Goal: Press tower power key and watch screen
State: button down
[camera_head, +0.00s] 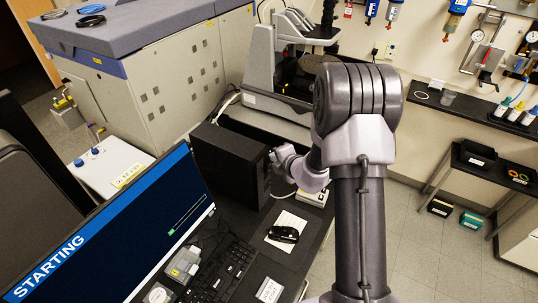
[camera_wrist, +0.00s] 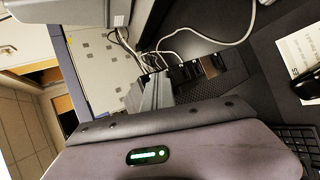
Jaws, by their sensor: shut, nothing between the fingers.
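The black computer tower (camera_head: 222,160) stands on the dark desk behind the monitor. My gripper (camera_head: 273,157) is at the tower's right-hand front face, its fingertips at or very near it. I cannot tell whether they touch, and the power key is hidden. In the wrist view my gripper (camera_wrist: 158,88) is shut and empty, with the tower's dark mesh face (camera_wrist: 228,84) beside it. The monitor screen (camera_head: 120,235) is lit dark blue with a blue band reading "STARTING" and a short, partly green progress bar.
A keyboard (camera_head: 222,270) and a black mouse (camera_head: 284,234) on a white sheet lie in front of the tower. The profiler (camera_head: 275,75) stands behind it. Cables show in the wrist view (camera_wrist: 185,35). Open floor (camera_head: 440,240) lies to the right.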

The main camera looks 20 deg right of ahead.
jog(key=shift+s+d, duration=0.45)
jog(key=shift+s, duration=0.2)
jog(key=s+d, duration=0.1)
jog(key=s, duration=0.1)
jog(key=s+d, duration=0.2)
dwell(0.4)
